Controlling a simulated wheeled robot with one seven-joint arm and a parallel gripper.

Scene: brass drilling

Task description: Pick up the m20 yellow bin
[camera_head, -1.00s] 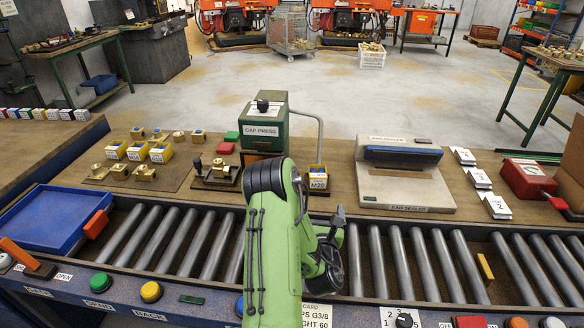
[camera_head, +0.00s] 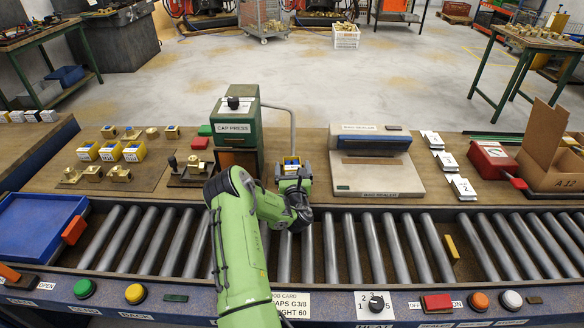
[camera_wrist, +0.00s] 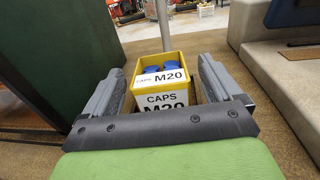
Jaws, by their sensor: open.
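The m20 yellow bin (camera_wrist: 173,68) stands upright on the brown bench top, with blue caps inside and "CAPS M20" labels on its front. In the head view its top (camera_head: 291,161) shows just beyond my gripper (camera_head: 293,180), and its lower part is hidden. In the wrist view my gripper (camera_wrist: 168,95) is open, with one finger to the left and one to the right of the bin.
The green cap press (camera_head: 236,128) stands close to the left of the bin, with a thin grey post (camera_head: 293,130) behind. The bag sealer (camera_head: 375,175) stands to the right. Several yellow bins (camera_head: 110,151) sit farther left. The roller conveyor (camera_head: 340,250) runs in front.

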